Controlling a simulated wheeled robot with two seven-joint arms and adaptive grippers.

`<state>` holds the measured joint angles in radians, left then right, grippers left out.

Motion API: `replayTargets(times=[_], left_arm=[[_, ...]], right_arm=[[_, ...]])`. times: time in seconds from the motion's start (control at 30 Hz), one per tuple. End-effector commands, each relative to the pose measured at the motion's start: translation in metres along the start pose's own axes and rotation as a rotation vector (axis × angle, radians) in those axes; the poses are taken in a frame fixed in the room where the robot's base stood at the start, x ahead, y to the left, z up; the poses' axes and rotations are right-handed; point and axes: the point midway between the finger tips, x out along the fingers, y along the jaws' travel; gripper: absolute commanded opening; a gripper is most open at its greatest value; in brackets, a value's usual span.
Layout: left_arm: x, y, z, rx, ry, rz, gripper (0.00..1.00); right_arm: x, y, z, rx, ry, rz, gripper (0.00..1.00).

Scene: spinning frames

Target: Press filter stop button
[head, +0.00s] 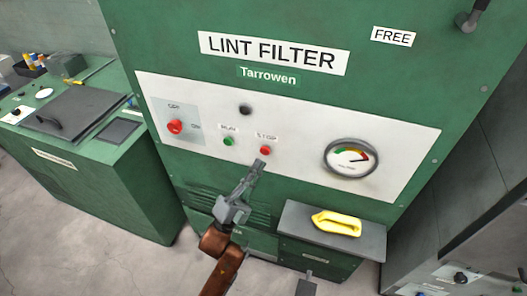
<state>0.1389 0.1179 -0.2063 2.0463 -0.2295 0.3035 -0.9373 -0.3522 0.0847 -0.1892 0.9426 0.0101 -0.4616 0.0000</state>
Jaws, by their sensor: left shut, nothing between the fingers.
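The lint filter machine (160,40) is a green cabinet with a white control panel (395,135). The red stop button (265,151), under a "STOP" label, sits right of the green run button (229,141). My left gripper (261,164) is shut and empty, its fingertips just below the stop button in the picture. I cannot tell whether the tips touch the panel. The stop button is not covered.
A red rotary switch (175,127) is at the panel's left and a round gauge (351,158) at its right. A yellow object (337,223) lies on a grey shelf (372,240) below. A green cabinet (110,185) stands at the left.

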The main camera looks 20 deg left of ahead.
Motion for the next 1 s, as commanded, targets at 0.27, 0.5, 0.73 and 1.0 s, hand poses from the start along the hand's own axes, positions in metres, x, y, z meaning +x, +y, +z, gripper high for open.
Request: replayTargets(times=[0.27,0.5,0.73,1.0], left_arm=[[-0.017,-0.015,-0.013,0.001,-0.001,-0.001,0.0],[-0.022,-0.017,-0.017,0.001,0.0,0.0,0.0],[-0.022,-0.017,-0.016,0.001,0.0,0.0,0.0],[-0.022,-0.017,-0.016,0.001,0.0,0.0,0.0]], right_arm=[[-0.01,0.001,-0.005,0.0,0.009,0.001,0.4],[-0.011,0.001,-0.005,0.0,0.01,0.001,0.4],[-0.011,0.001,-0.005,0.0,0.01,0.001,0.4],[-0.011,0.001,-0.005,0.0,0.01,0.001,0.4]])
